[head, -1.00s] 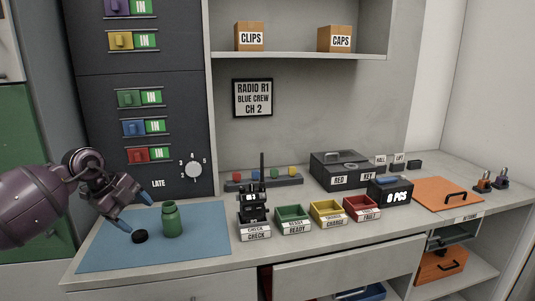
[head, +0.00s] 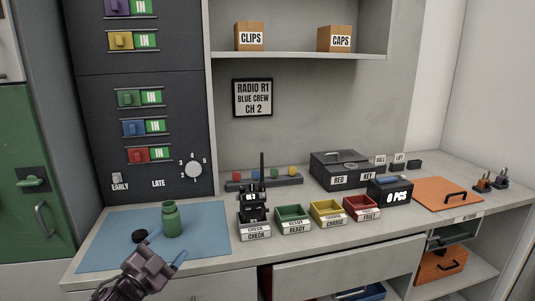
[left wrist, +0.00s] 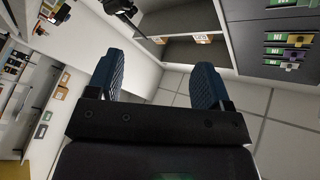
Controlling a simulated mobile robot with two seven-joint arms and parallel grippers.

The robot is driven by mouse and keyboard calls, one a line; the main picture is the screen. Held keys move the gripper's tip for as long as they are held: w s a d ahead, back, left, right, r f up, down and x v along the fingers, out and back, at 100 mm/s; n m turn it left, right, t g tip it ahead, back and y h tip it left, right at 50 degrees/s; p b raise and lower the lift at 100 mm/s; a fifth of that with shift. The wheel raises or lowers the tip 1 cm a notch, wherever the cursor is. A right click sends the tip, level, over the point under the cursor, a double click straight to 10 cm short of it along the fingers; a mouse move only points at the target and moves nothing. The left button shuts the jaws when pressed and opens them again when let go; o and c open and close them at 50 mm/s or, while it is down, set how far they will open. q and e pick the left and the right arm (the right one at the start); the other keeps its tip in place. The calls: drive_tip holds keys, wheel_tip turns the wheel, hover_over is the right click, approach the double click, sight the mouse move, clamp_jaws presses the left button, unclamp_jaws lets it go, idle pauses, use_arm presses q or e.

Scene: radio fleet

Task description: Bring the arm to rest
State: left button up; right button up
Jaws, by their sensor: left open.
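My left gripper (head: 165,250) is low at the front left in the head view, in front of the blue mat (head: 105,240) and the worktop's front edge. It is open and empty. In the left wrist view its two blue fingers (left wrist: 160,82) stand apart with nothing between them. A green jar (head: 171,222) stands upright and open on the mat, just beyond the gripper. A black lid (head: 139,236) lies on the mat left of the jar, close to a fingertip in the picture. My right gripper is not in view.
A black radio (head: 252,203) stands in the check holder. Green (head: 292,214), yellow (head: 328,211) and red (head: 361,207) trays stand to its right. A drawer front (head: 350,262) lies below the worktop. A dark panel with sliders and a dial (head: 193,170) rises behind the mat.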

use_arm(q)
drive_tip(key=s+a+f+n+g+y, duration=0.2)
drive_tip(key=s+f+n, duration=0.4)
drive_tip(key=s+f, duration=0.8)
drive_tip(key=s+a+f+n+g+y, duration=0.2)
drive_tip(key=s+f+n+g+y, duration=0.3)
drive_tip(key=s+f, duration=0.9)
drive_tip(key=s+n, duration=0.1)
drive_tip(key=s, duration=0.2)
drive_tip(key=shift+a, duration=0.2)
